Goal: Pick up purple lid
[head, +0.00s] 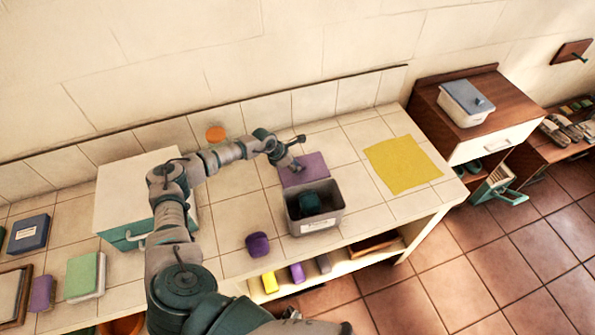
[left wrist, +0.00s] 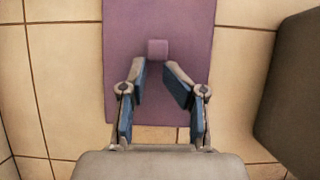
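The purple lid (head: 313,165) lies flat on the tiled counter, behind the grey bin. In the left wrist view the lid (left wrist: 125,60) has a small raised square knob (left wrist: 158,48) of the same purple. My left gripper (head: 293,157) is over the lid. In the left wrist view its two fingers (left wrist: 156,68) are apart, with the tips angled inward just short of the knob, one toward each side. Nothing is held between them. I cannot tell the tips' exact height above the lid. My right gripper is not in view.
The grey bin (head: 318,224) with a teal item inside stands close in front of the lid. A yellow cloth (head: 402,164) lies to the right. A purple block (head: 257,244) sits near the front edge. A white-topped box (head: 120,185) is left, behind my arm.

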